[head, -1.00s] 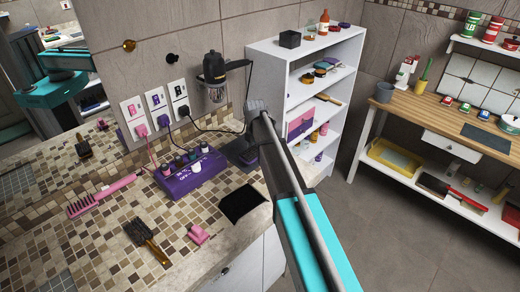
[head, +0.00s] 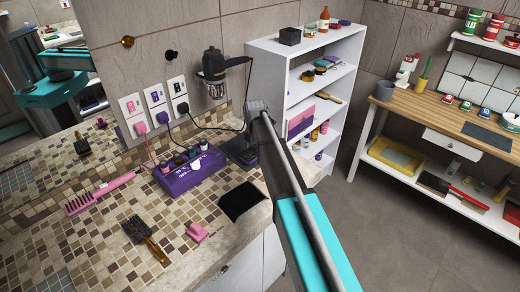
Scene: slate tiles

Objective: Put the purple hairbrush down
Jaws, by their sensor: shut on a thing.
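My gripper (head: 257,108) is at the far end of my arm, above the back right end of the tiled counter (head: 110,262) and in front of the white shelf unit. It is shut, and its fingertips are hardly visible behind the wrist. The purple hairbrush in it is not clearly seen; the arm hides it. A dark purple shape (head: 244,153) shows just below and left of the gripper, and I cannot tell whether it is part of the brush or a separate thing on the counter.
On the counter lie a purple box with bottles (head: 187,178), a black pad (head: 244,203), a pink clip (head: 197,232), a dark brush (head: 145,238) and a pink comb (head: 102,193). A hairdryer (head: 213,68) hangs on the wall; cords hang nearby.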

